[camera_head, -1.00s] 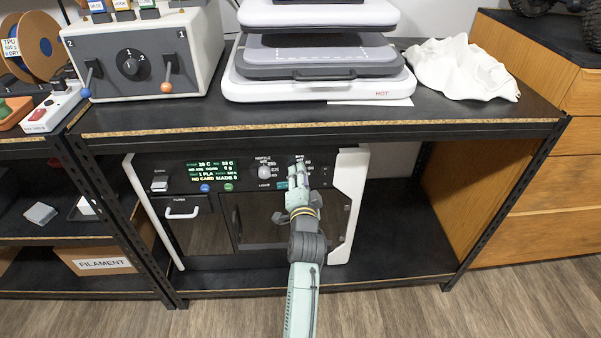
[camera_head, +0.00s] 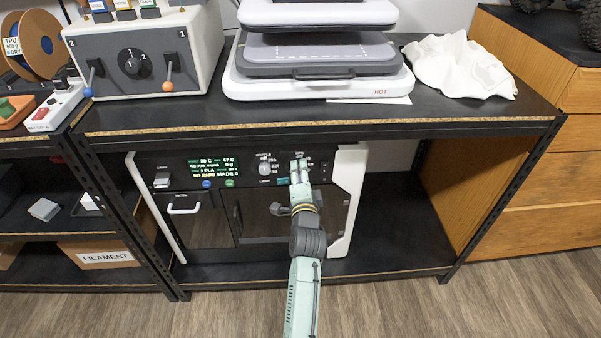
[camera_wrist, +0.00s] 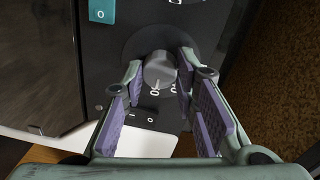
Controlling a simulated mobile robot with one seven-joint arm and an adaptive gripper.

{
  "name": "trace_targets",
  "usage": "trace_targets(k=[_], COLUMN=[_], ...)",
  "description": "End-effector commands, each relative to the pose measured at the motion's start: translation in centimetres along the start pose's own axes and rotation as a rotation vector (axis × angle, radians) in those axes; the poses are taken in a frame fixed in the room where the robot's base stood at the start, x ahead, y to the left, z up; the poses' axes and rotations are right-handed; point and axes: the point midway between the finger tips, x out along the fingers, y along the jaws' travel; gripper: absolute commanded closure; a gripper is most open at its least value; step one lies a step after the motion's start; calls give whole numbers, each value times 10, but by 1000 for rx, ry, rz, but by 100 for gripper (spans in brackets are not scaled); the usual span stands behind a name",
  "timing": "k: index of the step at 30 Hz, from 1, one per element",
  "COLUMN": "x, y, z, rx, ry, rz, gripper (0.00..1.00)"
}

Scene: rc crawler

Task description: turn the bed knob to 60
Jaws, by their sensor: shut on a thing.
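The bed knob (camera_wrist: 160,70) is a dark grey round knob on the printer's black front panel. My gripper (camera_wrist: 160,72) is shut on it, with a purple-padded finger on each side. In the head view my gripper (camera_head: 300,166) reaches the right part of the panel and hides most of the bed knob. The panel display (camera_head: 212,168) seems to read 47 C at its upper right. Part of the scale around the knob is hidden by my fingers.
The lighter nozzle knob (camera_head: 264,168) is just left of my gripper. A teal button (camera_wrist: 101,11) is close by. The printer (camera_head: 346,200) stands on a low shelf under a black bench top (camera_head: 420,112). The shelf right of the printer is clear.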

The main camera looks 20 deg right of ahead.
Motion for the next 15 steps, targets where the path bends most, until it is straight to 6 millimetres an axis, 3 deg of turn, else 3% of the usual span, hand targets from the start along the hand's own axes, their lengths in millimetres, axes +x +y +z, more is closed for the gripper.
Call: trace_targets(k=[3, 4, 12, 15], x=[0, 0, 0, 0], y=[0, 0, 0, 0], z=[0, 0, 0, 0], rx=[-1, -1, -1, -2], ry=[-1, -1, 0, 0], rz=[-1, -1, -1, -1], gripper=[100, 72, 54, 53])
